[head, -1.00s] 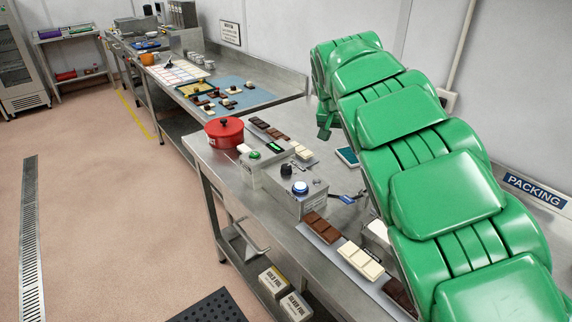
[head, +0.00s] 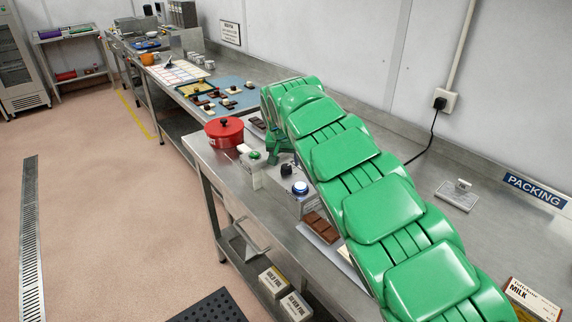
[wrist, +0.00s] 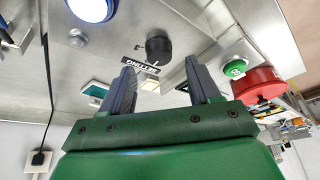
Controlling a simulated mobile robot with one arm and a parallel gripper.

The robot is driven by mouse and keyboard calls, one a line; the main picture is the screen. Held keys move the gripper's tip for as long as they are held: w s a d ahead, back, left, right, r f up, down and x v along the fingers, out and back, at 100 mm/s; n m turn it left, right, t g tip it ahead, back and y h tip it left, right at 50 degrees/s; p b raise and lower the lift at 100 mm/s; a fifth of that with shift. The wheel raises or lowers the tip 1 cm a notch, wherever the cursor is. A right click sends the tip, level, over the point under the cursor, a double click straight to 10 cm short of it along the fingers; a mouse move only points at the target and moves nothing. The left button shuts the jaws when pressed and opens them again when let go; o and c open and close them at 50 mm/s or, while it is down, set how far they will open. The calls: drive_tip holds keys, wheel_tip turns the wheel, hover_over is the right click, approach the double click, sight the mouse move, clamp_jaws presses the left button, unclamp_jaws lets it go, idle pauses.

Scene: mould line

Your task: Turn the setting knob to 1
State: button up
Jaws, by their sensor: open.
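The black setting knob (wrist: 158,47) sits on a grey metal panel, above a label reading SETTING (wrist: 140,66) in the wrist view. In the head view the knob (head: 287,170) shows as a small dark shape on the box. My gripper (wrist: 160,68) is open and empty. Its two grey fingers point towards the knob, with the knob ahead of the gap and apart from the fingertips. In the head view my gripper (head: 274,153) is at the knob's far side, partly hidden by my arm. The knob's scale numbers are not readable.
A blue-lit button (head: 300,188) is on the same box, and a green button (head: 254,155) is on a neighbouring box. A red pot (head: 224,132) stands behind. Chocolate bars (head: 320,227) lie on a tray nearer the camera. A wall socket (head: 445,100) has a cable.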

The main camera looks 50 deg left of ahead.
sight(286, 166)
drive_tip(key=shift+x, duration=2.1)
drive_tip(key=c, duration=1)
